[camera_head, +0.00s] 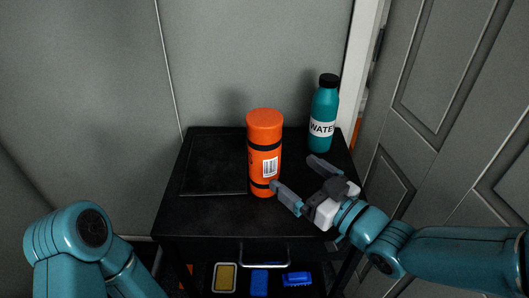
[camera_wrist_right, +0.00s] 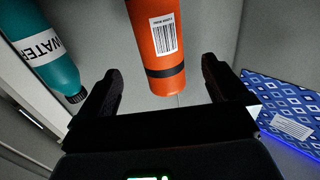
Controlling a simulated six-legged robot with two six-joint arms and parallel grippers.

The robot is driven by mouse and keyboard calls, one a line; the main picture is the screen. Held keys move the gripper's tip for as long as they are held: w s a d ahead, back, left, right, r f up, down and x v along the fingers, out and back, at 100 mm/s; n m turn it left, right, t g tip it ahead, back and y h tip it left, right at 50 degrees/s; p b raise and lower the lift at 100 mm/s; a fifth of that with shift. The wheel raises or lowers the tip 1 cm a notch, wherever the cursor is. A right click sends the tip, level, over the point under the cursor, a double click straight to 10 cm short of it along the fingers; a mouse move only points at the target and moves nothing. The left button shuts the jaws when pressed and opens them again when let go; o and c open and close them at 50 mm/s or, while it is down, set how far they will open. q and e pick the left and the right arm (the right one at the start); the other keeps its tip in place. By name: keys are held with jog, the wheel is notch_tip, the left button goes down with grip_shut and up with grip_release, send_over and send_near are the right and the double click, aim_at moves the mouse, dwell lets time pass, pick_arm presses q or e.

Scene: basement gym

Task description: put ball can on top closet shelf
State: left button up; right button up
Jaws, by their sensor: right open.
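The ball can (camera_head: 264,142) is an orange cylinder with black bands and a barcode label, standing upright on the black cabinet top (camera_head: 212,208). My right gripper (camera_head: 296,175) is open and empty just right of the can's lower part. In the right wrist view, the can (camera_wrist_right: 158,40) appears ahead, between the open fingers (camera_wrist_right: 161,72) in the picture; no contact is visible. My left arm shows at the lower left, but its gripper is out of view. I cannot make out a closet shelf.
A teal water bottle (camera_head: 323,114) stands behind and right of the can, close to my right gripper; it also shows in the wrist view (camera_wrist_right: 42,50). A grey panelled door (camera_head: 455,110) is at right. Blue and yellow items (camera_head: 260,281) lie below the cabinet handle (camera_head: 264,263).

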aim_at(275, 159)
jog(key=x, duration=0.7)
jog(key=shift+a, duration=0.15)
jog(key=x, duration=0.5)
jog(key=shift+w+r, duration=0.15)
jog(key=shift+w, duration=0.05)
jog(key=shift+c, duration=0.3)
jog(key=c, duration=1)
